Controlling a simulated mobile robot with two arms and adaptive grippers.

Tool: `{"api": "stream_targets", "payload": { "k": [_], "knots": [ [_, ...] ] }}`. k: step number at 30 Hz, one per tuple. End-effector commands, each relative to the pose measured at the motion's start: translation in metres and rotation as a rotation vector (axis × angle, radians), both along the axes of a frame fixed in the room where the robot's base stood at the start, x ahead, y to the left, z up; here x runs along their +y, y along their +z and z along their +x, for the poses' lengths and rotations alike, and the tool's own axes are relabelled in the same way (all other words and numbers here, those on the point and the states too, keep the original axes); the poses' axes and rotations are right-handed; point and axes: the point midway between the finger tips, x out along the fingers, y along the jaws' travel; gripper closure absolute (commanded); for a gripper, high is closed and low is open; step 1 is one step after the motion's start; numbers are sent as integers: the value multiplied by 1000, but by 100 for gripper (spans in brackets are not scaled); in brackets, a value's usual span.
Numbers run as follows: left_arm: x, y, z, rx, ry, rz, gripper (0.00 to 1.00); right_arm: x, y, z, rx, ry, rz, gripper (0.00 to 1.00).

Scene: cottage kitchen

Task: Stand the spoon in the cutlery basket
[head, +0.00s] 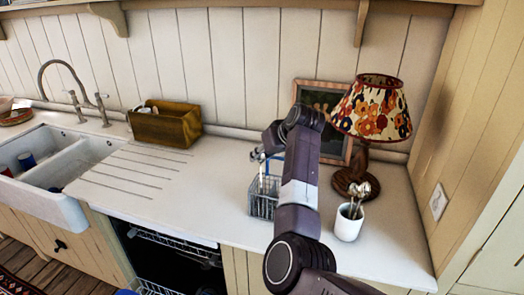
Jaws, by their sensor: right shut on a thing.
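The cutlery basket (262,207) is a small grey wire basket on the white counter, left of my right arm. My right gripper (258,155) is above the basket, its fingers small and partly hidden by the arm. It is shut on the spoon (263,174), which shows as a thin, pale upright shape below the fingers at the basket's top. I cannot tell how far the spoon is inside or whether it touches the basket. My arm covers part of the basket's right side. My left gripper is not in view.
A white cup (348,227) with several spoons stands right of my arm. Behind are a lamp (372,110) and a picture frame (344,150). A wooden box (166,126) stands at the back left, beside the sink (72,170). An open dishwasher (170,262) is below the counter.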

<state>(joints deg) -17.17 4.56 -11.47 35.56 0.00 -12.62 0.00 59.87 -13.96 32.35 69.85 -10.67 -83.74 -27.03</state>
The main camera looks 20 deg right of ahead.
Motion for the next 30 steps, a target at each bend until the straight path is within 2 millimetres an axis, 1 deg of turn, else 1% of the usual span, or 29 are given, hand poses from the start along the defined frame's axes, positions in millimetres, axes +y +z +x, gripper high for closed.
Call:
{"api": "stream_targets", "payload": {
  "k": [3,13,19,29,30],
  "knots": [
    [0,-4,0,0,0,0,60,1,-11,-1,1,1,1,95],
    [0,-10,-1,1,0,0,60,2,-35,-3,0,1,-1,95],
    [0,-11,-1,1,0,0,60,3,-41,-4,-1,0,0,95],
    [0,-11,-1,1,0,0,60,3,-42,-4,-1,0,0,95],
    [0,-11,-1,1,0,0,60,3,-42,-4,-1,0,0,72]
  ]
}}
